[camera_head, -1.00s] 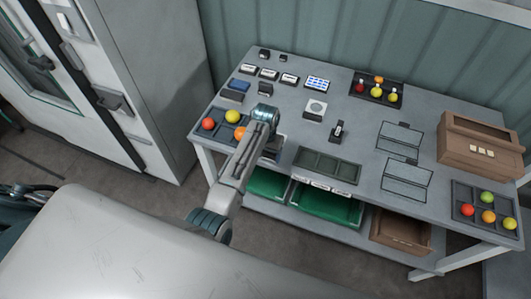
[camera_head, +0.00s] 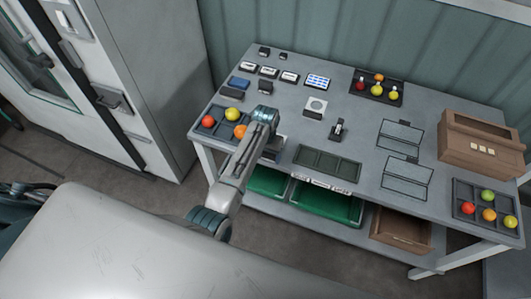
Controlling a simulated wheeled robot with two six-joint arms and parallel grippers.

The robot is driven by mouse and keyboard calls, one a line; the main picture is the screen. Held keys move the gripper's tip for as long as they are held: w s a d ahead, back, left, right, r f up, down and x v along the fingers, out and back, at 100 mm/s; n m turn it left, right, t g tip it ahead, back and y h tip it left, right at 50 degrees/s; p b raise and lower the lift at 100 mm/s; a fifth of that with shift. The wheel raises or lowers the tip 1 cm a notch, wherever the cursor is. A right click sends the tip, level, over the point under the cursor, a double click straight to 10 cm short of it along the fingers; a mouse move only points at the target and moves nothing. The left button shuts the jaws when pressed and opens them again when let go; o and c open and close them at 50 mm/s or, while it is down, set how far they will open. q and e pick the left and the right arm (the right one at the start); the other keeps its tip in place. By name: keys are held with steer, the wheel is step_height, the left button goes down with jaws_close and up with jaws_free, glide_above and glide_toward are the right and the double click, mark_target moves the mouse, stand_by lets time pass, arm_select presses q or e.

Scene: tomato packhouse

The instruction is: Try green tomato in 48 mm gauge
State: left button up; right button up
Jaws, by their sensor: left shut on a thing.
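My left arm reaches over the table's front left edge. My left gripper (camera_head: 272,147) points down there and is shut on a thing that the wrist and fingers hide. A dark tray at the left (camera_head: 222,134) holds a red tomato (camera_head: 208,121), a yellow one (camera_head: 232,114) and an orange one (camera_head: 240,131), just left of the gripper. A green tomato (camera_head: 487,195) lies in the right tray (camera_head: 458,190). I cannot make out which item is the 48 mm gauge. My right gripper is not in view.
A row of small labelled blocks (camera_head: 268,71) stands at the back left. A white square device (camera_head: 315,106) and a dark upright device (camera_head: 338,129) stand mid-table. A compartment tray (camera_head: 326,163) lies at the front. A brown box (camera_head: 483,156) stands at the right. Green crates (camera_head: 325,205) sit below.

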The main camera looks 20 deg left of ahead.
arm_select(q)
steer(key=shift+f, duration=0.85)
steer(key=shift+r, duration=0.1)
stand_by(1.1)
steer(key=shift+r+p, duration=0.75)
steer(key=shift+r, duration=3.05)
